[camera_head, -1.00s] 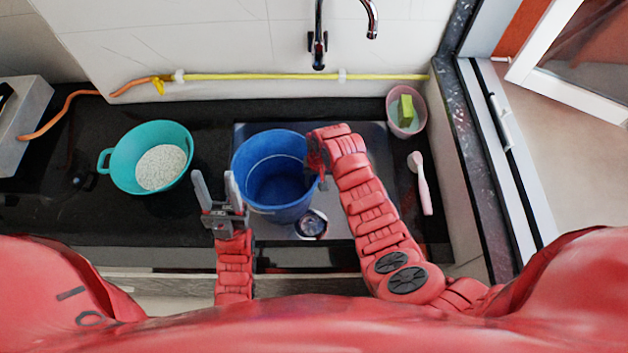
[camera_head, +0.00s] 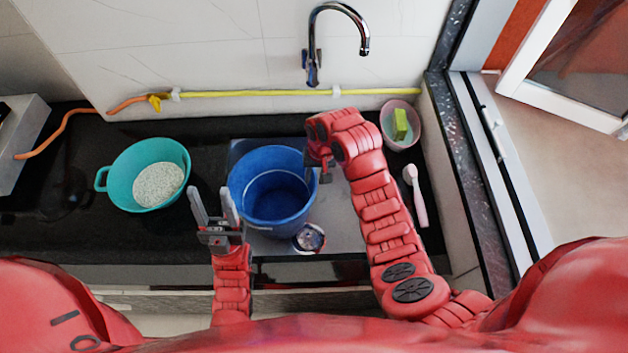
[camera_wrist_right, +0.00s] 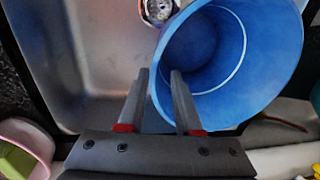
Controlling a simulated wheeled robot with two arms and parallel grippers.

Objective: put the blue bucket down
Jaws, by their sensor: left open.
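The blue bucket (camera_head: 272,203) stands upright and empty-looking in the metal sink (camera_head: 345,222). It also shows at the right of the right wrist view (camera_wrist_right: 265,70), with the round drain (camera_wrist_right: 158,10) beside it. My right gripper (camera_head: 326,170) is at the bucket's right rim. My left gripper (camera_head: 214,192) is open and empty, just left of the bucket.
A teal pot (camera_head: 118,187) of white grains stands on the black counter to the left. A pink bowl (camera_head: 405,138) with a green sponge (camera_head: 401,124) and a pink-handled brush (camera_head: 418,200) are at the right. The faucet (camera_head: 312,65) is behind the sink.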

